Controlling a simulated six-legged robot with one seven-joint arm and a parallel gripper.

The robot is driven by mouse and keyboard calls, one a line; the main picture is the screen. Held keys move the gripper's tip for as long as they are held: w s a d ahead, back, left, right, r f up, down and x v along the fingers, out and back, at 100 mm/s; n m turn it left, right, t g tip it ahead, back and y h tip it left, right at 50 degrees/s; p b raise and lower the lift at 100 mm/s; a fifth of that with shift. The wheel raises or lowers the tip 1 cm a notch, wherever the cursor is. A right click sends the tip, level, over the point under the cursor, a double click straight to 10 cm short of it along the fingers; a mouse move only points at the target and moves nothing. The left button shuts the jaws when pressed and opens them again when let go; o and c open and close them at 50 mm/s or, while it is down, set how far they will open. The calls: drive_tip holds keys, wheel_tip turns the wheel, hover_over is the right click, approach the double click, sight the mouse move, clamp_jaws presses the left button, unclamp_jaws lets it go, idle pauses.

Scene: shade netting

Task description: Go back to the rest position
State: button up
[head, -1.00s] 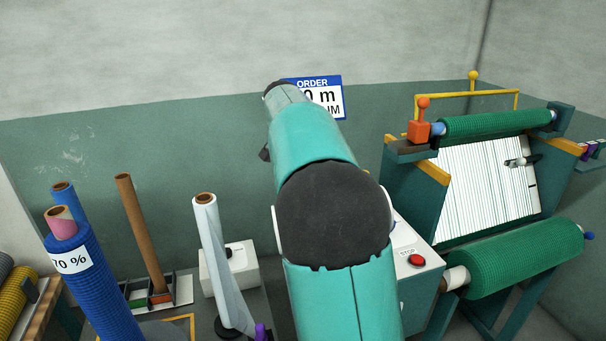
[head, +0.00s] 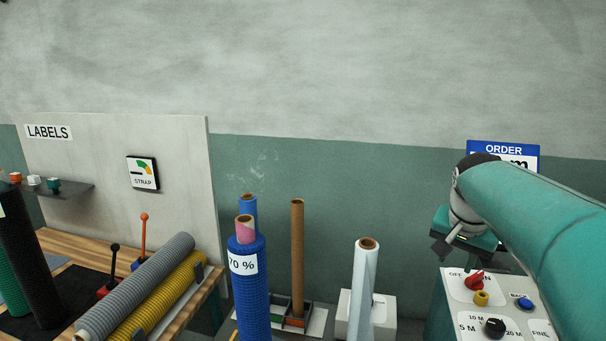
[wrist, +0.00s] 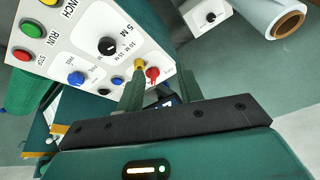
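My arm (head: 535,225) reaches in from the right edge of the head view, over the control panel (head: 462,315). My gripper (head: 440,245) is small and partly hidden at the end of the arm there. In the wrist view my gripper (wrist: 160,88) shows two green fingers standing apart, with nothing held between them. The panel's yellow knob (wrist: 139,64) and red switch (wrist: 152,73) show beyond the gap. I cannot tell whether the fingers touch anything.
A blue net roll (head: 250,290), a brown tube (head: 297,250) and a white film roll (head: 363,290) stand upright left of the panel. Grey (head: 150,280) and yellow (head: 165,300) rolls lie on the bench at left. The order sign (head: 500,150) hangs behind my arm.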

drive_tip(key=s+a+f+n+t+y, duration=0.1)
drive_tip(key=s+a+f+n, duration=0.3)
drive_tip(key=s+a, duration=0.3)
drive_tip(key=s+a+f+n+y, duration=0.1)
drive_tip(key=s+a+f+n, duration=0.3)
drive_tip(key=s+a, duration=0.4)
drive_tip(key=s, duration=0.5)
drive_tip(key=shift+s+f+t, duration=0.15)
drive_tip(key=shift+s+t, duration=0.25)
drive_tip(key=shift+d, duration=0.15)
